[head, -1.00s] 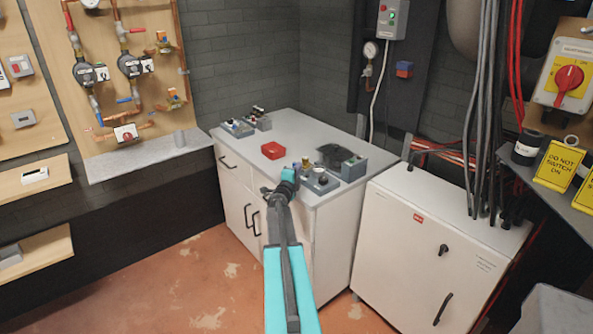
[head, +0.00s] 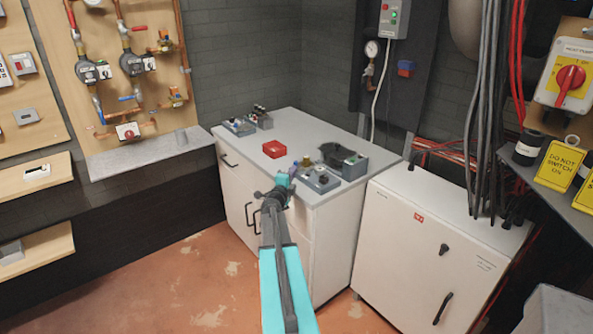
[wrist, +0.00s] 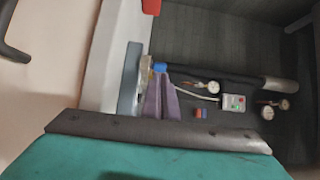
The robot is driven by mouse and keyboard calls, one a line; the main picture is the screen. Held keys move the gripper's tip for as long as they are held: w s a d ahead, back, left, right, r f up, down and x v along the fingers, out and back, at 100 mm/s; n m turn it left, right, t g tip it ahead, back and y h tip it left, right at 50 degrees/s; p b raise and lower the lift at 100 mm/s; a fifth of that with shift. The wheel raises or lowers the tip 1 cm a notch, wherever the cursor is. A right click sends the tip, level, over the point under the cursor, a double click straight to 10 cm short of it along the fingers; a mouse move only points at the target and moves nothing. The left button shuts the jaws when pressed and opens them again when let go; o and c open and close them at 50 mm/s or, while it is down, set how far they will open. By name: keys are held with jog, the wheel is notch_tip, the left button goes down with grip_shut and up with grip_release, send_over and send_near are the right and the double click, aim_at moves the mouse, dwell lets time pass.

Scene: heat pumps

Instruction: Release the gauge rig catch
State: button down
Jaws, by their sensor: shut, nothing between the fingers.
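My gripper (head: 297,169) is at the front edge of the white cabinet top, beside a small grey box with knobs (head: 321,181). It is shut, with nothing visible between its fingers. In the wrist view its purple-grey fingers (wrist: 160,98) point toward a small blue part (wrist: 160,67) and a grey edge. I cannot tell whether they touch. A second grey box (head: 352,167) with a green light and a dark rounded item (head: 335,153) stand behind. I cannot make out the gauge rig catch or tell which of these parts is the rig.
A white enclosure (head: 430,250) stands to the right. A pipe board (head: 125,75) hangs at the left. A gauge (head: 371,50) is on the back wall.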

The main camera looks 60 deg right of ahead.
jog(key=s+v, duration=0.1)
jog(key=v, duration=0.5)
jog(key=shift+s+d+r, duration=0.1)
dwell(0.6)
